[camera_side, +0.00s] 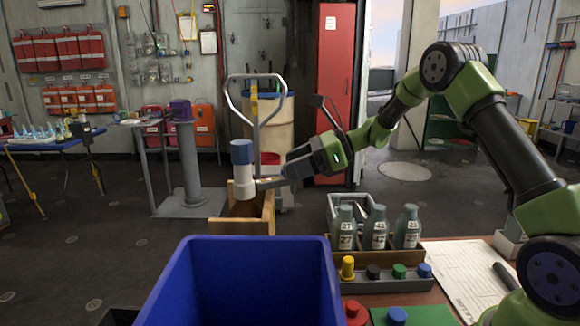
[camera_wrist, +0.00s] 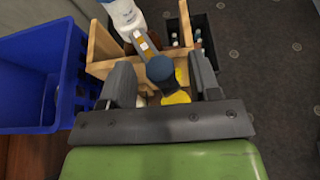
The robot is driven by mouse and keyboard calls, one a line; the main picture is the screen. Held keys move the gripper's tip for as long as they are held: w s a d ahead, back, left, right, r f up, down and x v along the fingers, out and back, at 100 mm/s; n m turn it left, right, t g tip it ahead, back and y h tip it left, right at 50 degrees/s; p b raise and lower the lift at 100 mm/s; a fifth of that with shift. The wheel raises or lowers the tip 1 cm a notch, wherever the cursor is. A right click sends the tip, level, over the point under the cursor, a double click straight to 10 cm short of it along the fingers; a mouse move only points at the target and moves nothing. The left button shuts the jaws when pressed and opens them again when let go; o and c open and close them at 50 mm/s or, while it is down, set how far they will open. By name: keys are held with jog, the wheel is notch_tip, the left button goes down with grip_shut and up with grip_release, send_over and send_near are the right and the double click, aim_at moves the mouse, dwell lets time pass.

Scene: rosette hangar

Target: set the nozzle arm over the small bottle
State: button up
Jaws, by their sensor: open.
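A white cylinder with a blue top (camera_side: 243,170) stands upright above an open wooden box (camera_side: 228,227); it also shows at the top of the wrist view (camera_wrist: 124,14). A grey labelled bar (camera_wrist: 144,45), apparently the nozzle arm, runs from it to a dark blue round end (camera_wrist: 160,69). My gripper (camera_side: 285,170) is open beside the bar in the side view. In the wrist view its fingers (camera_wrist: 162,82) stand apart on either side of the blue end, and no contact is clear. Yellow round tops (camera_wrist: 177,97) lie below, partly hidden. I cannot tell which is the small bottle.
A blue bin (camera_side: 240,280) fills the front. Numbered bottles (camera_side: 375,228) stand in a wooden rack at its right, behind coloured knobs (camera_side: 347,268). A black crate with bottles (camera_wrist: 203,42) sits beyond the wooden box. Open floor (camera_wrist: 270,90) lies right of the box in the wrist view.

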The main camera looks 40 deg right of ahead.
jog(key=shift+x, duration=0.75)
grip_shut()
